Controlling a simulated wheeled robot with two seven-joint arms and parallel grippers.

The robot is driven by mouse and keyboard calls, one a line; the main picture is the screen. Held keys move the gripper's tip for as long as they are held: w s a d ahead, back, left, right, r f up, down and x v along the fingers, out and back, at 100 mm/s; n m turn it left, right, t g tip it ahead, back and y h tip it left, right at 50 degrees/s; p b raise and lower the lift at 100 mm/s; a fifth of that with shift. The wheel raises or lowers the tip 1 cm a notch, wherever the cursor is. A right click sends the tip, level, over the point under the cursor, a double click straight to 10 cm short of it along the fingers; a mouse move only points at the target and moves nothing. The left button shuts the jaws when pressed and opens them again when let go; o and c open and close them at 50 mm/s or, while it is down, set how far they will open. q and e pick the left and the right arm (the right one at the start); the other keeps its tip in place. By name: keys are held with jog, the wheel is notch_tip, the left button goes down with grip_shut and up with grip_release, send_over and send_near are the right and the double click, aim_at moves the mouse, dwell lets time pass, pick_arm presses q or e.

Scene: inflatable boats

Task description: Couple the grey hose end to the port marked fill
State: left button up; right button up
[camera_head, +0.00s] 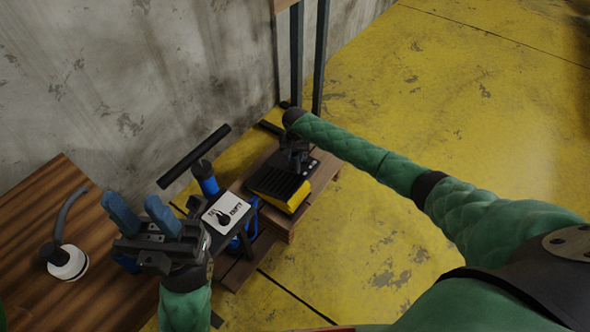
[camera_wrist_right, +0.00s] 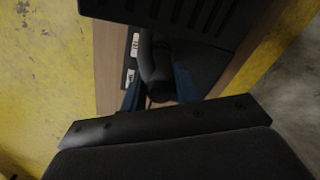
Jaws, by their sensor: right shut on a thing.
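My right gripper (camera_wrist_right: 159,90) is shut on the dark grey hose end (camera_wrist_right: 158,65), with a blue finger on each side of it. The hose end is beside the black top of a box with small white labels (camera_wrist_right: 135,45); their words are unreadable, and I cannot tell whether it touches a port. In the head view my right gripper (camera_head: 291,150) is over the far end of a yellow and black ridged pump (camera_head: 281,188), and the wrist hides the hose end. My left gripper (camera_head: 133,207) is open and empty, its blue fingers apart.
A wooden table (camera_head: 60,195) at left bears a white round base (camera_head: 70,264) with a curved grey tube. A blue hand pump (camera_head: 206,180) with a black bar handle and a white card reading EMPTY (camera_head: 235,208) are right of my left gripper. Yellow floor (camera_head: 450,110) is clear at right.

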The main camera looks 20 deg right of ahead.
jog(key=shift+f, duration=0.4)
dwell(0.4)
jog(key=o, duration=1.1)
